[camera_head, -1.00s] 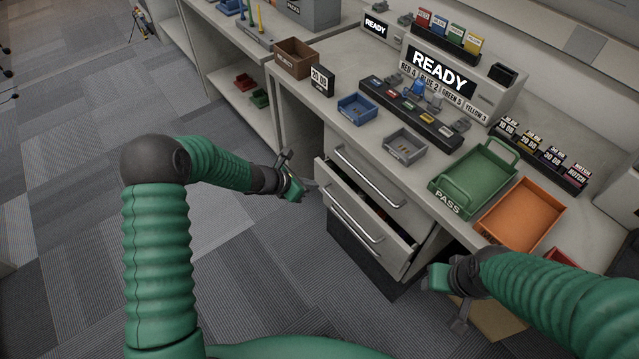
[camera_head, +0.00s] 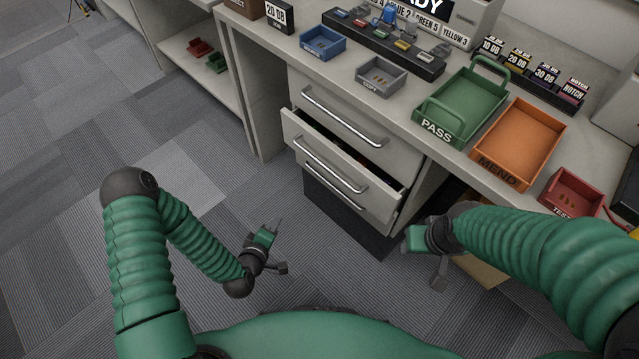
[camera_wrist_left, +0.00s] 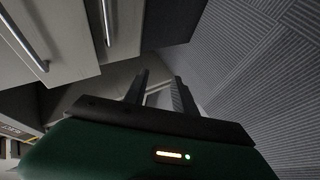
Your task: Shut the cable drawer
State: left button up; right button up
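A grey drawer (camera_head: 312,152) under the desk stands pulled out, with a dark gap showing behind its front; I take it for the cable drawer. It has a long metal bar handle. Its contents are mostly hidden. A drawer above it (camera_head: 318,98) looks shut. My left gripper (camera_head: 280,250) is open and empty, in front of and below the pulled-out drawer, apart from it. In the left wrist view its two fingers (camera_wrist_left: 160,95) are spread, with drawer fronts and bar handles at upper left. My right gripper (camera_head: 424,262) appears open and empty, right of the drawer's right end.
The desk carries a blue tray (camera_head: 323,43), a grey tray (camera_head: 381,77), a green PASS tray (camera_head: 462,105), an orange MEND tray (camera_head: 520,140) and a red tray (camera_head: 572,190). Carpet floor (camera_head: 200,130) left of the drawers is free. A box lies under the desk at right.

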pick_arm(q)
jog(key=s+d+r+n+t+h+b, duration=0.4)
jog(key=d+r+t, duration=0.4)
jog(key=r, duration=0.4)
jog(key=w+d+r+b, duration=0.1)
jog(key=w+d, duration=0.1)
jog(key=w, duration=0.5)
jog(key=w+d+r+m+b, duration=0.1)
jog(key=w+d+r+b, duration=0.1)
jog(key=w, duration=0.5)
jog(key=shift+w+d, duration=0.35)
jog(key=shift+d, duration=0.35)
jog(key=shift+r, duration=0.1)
grip_shut()
pick_arm(e)
jog(key=s+x, duration=0.2)
jog(key=x, duration=0.7)
jog(key=shift+f, duration=0.2)
pick_arm(q)
jog(key=shift+s, duration=0.1)
